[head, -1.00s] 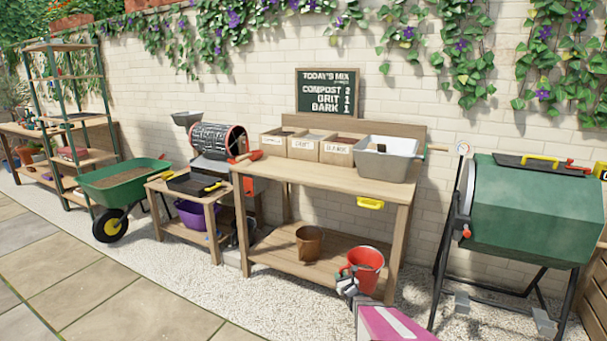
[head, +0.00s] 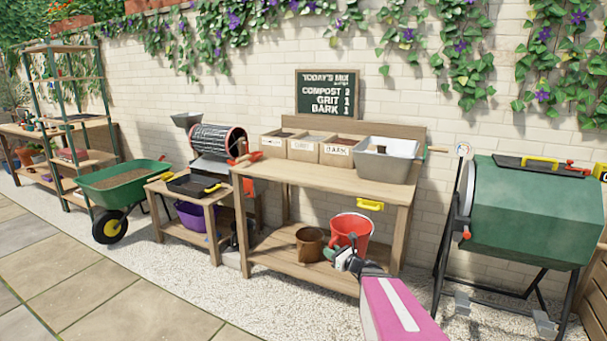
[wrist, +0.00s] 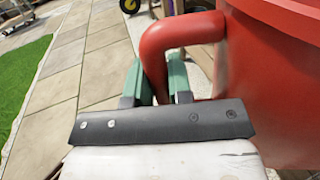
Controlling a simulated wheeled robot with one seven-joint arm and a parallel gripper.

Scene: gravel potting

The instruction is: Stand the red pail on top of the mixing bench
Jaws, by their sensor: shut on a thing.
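The red pail (head: 352,232) is upright or nearly so, near the front right of the mixing bench (head: 300,174). Its rim shows just below the level of the bench top, and its base looks raised clear of the lower shelf. My gripper (head: 338,256) is at the pail's front left side. In the wrist view, the green fingers of my gripper (wrist: 161,80) are shut on the red side handle (wrist: 180,35), with the pail's red wall (wrist: 270,90) filling the right. The pail's base is partly hidden behind my gripper in the head view.
A grey tub (head: 388,160) fills the bench top's right end, with labelled boxes (head: 318,148) along its back. A yellow handle (head: 370,204) juts out below the top's edge. A brown pot (head: 309,244) stands on the lower shelf (head: 290,266).

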